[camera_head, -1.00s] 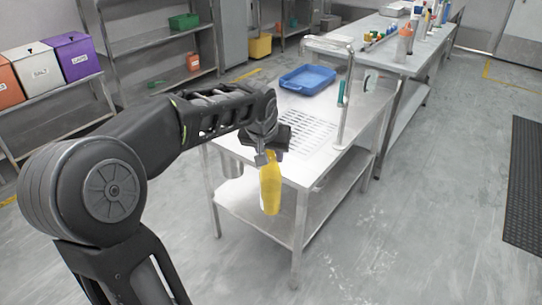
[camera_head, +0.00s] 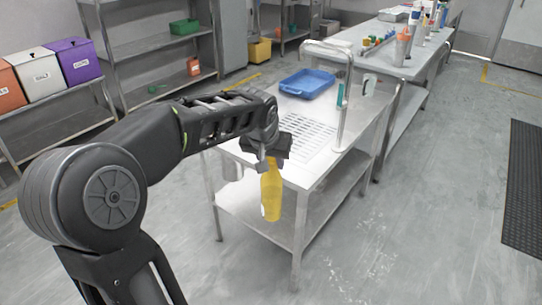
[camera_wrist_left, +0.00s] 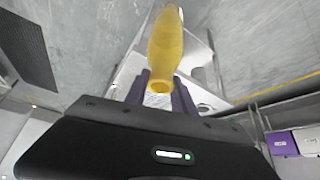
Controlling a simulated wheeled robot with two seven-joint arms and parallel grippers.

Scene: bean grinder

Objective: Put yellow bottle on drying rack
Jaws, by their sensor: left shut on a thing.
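A yellow bottle (camera_head: 270,193) hangs upright below my left gripper (camera_head: 268,163), in front of the near edge of the metal table. My left gripper is shut on the bottle near its upper end. In the left wrist view the bottle (camera_wrist_left: 165,48) stands out between the two dark fingers (camera_wrist_left: 160,90). The drying rack seems to be the slotted panel (camera_head: 308,135) in the table's top, behind and to the right of the bottle; the bottle is apart from it. My right gripper is not in view.
A blue tray (camera_head: 307,83) sits at the table's back. A metal post with a green part (camera_head: 341,95) rises at the table's right side. A longer table (camera_head: 385,62) with several bottles stands behind. Shelves with bins (camera_head: 75,60) are at left. The right floor is open.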

